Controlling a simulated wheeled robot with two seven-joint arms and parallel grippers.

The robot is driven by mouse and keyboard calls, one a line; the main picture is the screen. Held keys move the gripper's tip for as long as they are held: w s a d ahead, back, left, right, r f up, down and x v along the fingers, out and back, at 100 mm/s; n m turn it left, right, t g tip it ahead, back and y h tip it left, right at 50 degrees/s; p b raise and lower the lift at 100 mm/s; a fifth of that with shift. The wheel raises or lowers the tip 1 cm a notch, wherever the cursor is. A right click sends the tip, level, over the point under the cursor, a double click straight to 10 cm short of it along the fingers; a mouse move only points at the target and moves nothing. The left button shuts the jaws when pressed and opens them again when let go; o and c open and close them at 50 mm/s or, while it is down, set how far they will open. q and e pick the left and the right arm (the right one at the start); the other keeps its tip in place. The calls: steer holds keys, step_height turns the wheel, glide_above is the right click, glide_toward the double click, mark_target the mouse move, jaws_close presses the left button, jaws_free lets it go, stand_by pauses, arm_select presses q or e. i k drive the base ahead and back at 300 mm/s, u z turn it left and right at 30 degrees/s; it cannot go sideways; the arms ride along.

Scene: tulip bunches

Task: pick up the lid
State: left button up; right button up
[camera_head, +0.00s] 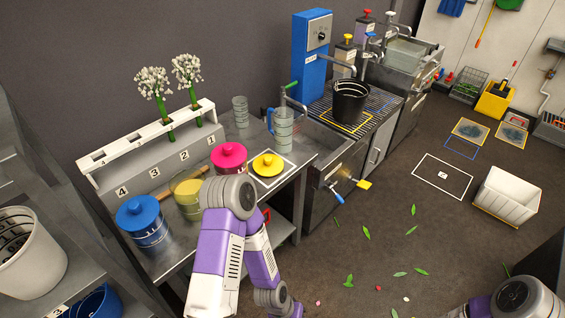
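The top of the yellow canister shows no clear lid.
A white rack (146,143) with two white flower bunches stands behind the canisters. A black bucket (350,101) sits on the grated drainboard. A white crate (506,196) is on the floor, which is mostly open with scattered leaves.

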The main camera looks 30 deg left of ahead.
mark_target(267, 165)
steer(key=i, duration=0.9)
steer(key=u, duration=0.45)
